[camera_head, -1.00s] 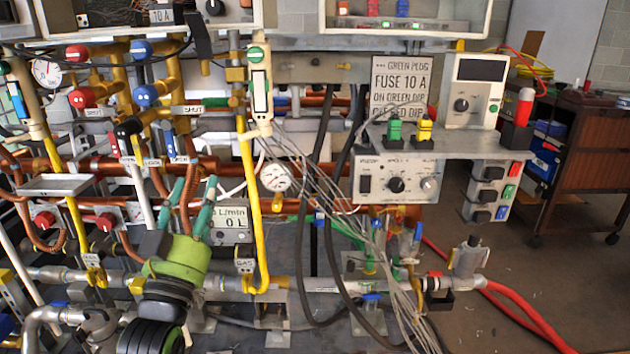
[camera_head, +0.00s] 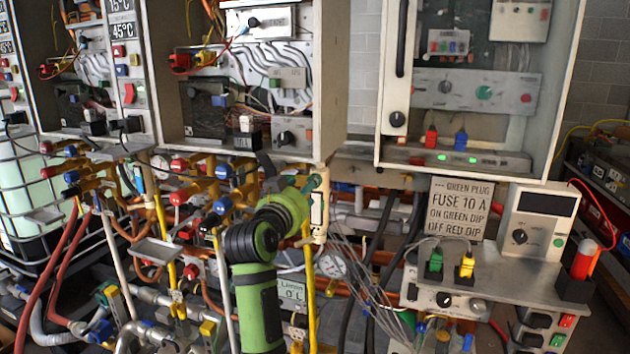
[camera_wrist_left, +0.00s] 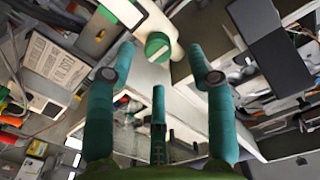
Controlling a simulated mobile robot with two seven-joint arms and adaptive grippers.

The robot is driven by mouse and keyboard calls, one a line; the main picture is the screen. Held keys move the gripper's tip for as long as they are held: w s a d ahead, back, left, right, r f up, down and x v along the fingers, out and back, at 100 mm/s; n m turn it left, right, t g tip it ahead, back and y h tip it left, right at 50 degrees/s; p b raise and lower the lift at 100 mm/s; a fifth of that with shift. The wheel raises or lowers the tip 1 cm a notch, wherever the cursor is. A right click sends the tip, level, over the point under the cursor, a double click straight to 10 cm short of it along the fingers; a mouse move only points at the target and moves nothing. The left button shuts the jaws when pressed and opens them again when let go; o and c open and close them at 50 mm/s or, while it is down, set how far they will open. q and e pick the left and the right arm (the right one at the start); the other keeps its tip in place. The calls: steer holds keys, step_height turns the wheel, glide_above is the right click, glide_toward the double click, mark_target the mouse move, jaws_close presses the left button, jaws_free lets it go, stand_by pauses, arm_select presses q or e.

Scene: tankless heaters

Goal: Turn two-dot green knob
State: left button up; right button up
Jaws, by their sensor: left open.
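A round green knob with a pale stripe (camera_wrist_left: 158,46) sits on the cream upright fitting, ahead of my left gripper in the left wrist view. I cannot make out dots on it. My left gripper (camera_wrist_left: 160,62) is open, with its teal fingers spread to the left and right of the knob and a third finger below. In the head view the gripper (camera_head: 303,187) reaches up to the top of the cream fitting (camera_head: 319,215) and largely hides the knob. Another green knob (camera_head: 484,92) is on the grey panel inside the right cabinet. My right gripper is not in view.
A cabinet (camera_head: 331,85) hangs just above the gripper. Yellow, copper and grey pipes with red and blue valve knobs crowd the left.

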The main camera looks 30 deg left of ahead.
arm_select(q)
steer(key=shift+p+x, duration=0.3)
steer(key=shift+x, duration=1.5)
steer(key=shift+d, duration=0.15)
jaws_close()
steer(key=shift+r, duration=0.1)
steer(key=shift+r+n+p, duration=0.2)
steer(key=shift+n+p, duration=2.9)
steer(key=shift+n, duration=0.9)
